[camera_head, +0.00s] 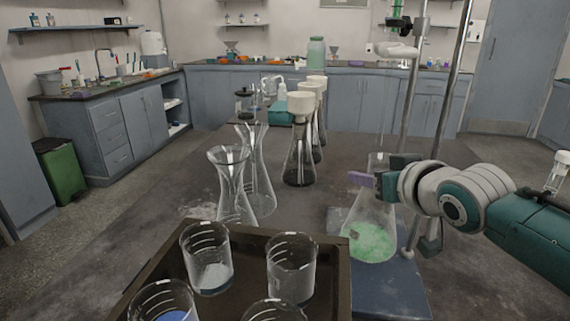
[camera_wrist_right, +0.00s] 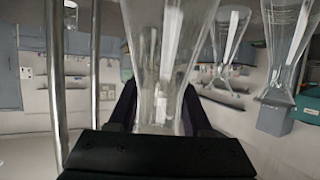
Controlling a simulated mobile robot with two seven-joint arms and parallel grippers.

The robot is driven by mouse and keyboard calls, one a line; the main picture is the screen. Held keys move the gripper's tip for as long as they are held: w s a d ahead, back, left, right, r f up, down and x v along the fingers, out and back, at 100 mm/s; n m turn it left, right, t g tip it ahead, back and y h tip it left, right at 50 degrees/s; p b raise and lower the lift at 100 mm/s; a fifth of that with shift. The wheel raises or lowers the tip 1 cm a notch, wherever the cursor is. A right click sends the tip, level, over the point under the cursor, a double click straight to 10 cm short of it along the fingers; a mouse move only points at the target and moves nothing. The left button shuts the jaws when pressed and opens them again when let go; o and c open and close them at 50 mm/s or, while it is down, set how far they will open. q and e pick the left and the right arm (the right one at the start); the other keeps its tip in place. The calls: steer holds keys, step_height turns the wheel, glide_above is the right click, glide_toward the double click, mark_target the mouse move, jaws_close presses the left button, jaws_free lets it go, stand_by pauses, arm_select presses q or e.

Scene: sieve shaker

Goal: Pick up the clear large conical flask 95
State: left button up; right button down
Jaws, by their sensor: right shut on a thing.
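A clear large conical flask (camera_head: 368,232) with green granular stuff in its bottom stands upright over the blue base plate of a stand at the right. I cannot tell whether it touches the plate. My right gripper (camera_head: 376,178) reaches in from the right and is shut on its neck. In the right wrist view the clear glass neck (camera_wrist_right: 163,85) sits between the two dark fingers of the gripper (camera_wrist_right: 160,112). My left gripper is not in view.
Two empty clear flasks (camera_head: 234,190) stand left of centre. Several dark-filled flasks with white tops (camera_head: 300,150) are behind. A brown tray (camera_head: 343,275) with several beakers is in front. The stand's metal rods (camera_head: 412,100) rise close behind my gripper.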

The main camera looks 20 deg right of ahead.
steer(key=shift+s+a+p, duration=0.85)
steer(key=shift+s+a, duration=0.3)
steer(key=shift+s, duration=6.65)
steer(key=w+a+r+n+y+p, duration=0.1)
steer(key=w+r+n+y+p, duration=0.1)
steer(key=r, duration=0.6)
steer(key=w+a+r+n+y+p, duration=0.1)
steer(key=w+r+y+p, duration=0.1)
steer(key=r, duration=0.6)
steer(key=s+a+r+n+g+y+p, duration=0.25)
steer(key=s+a+r+n+y, duration=0.25)
steer(key=r, duration=0.3)
steer(key=s+a+r+n+g+y+p, duration=0.1)
steer(key=s+a+r+n+g+y, duration=0.2)
steer(key=s+a+r+n+y, duration=0.25)
step_height(320, 180, up, 40)
steer(key=w+h+p, duration=0.1)
steer(key=p, duration=4.1)
steer(key=shift+w+r+m+p, duration=0.25)
steer(key=shift+m+p, duration=0.1)
steer(key=shift+m, duration=0.1)
steer(key=shift+f+h, duration=0.1)
steer(key=shift+h, duration=0.15)
